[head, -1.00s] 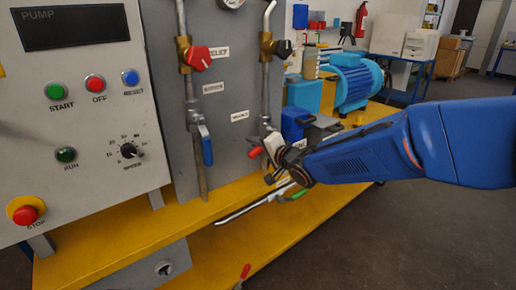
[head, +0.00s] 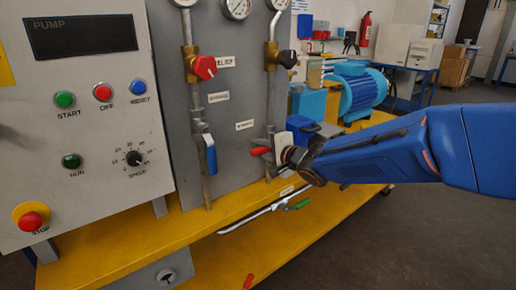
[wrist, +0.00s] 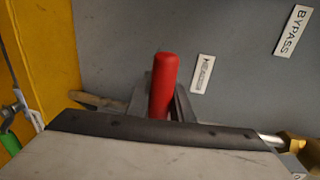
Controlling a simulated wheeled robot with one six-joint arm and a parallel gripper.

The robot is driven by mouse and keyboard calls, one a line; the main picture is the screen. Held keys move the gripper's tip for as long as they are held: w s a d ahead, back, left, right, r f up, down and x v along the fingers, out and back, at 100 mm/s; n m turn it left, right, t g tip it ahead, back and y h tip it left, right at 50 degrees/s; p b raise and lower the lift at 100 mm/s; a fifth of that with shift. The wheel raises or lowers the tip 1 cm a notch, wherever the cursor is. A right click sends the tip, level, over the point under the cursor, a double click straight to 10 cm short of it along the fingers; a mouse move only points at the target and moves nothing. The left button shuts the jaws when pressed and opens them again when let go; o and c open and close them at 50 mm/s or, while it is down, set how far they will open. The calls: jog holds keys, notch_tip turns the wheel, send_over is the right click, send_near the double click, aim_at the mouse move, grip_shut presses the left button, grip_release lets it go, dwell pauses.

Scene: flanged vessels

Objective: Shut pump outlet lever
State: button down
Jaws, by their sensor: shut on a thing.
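A red lever handle (head: 260,151) sits on the lower part of the right-hand vertical pipe and points left, nearly level, across the pipe. My gripper (head: 275,152) comes in from the right and is shut on this handle. In the wrist view the red handle (wrist: 163,85) stands upright in the picture between my two dark fingers. Its valve body is mostly hidden behind my gripper. A blue lever (head: 210,152) hangs down along the left pipe, and a green-handled lever (head: 302,203) is lower right. The label near the red lever is too blurred to read.
A control panel (head: 100,150) with buttons fills the left. A red knob (head: 205,67) and a dark knob (head: 287,59) sit higher on the pipes. A yellow base (head: 130,240) runs below, with a metal pipe above it. A blue motor (head: 358,88) stands behind.

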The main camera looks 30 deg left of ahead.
jog(key=c, duration=1.6)
grip_release()
jog(key=shift+o, duration=0.2)
jog(key=shift+d, duration=0.1)
jog(key=v, duration=1.7)
jog(key=shift+d+r, duration=0.1)
jog(key=shift+d, duration=0.05)
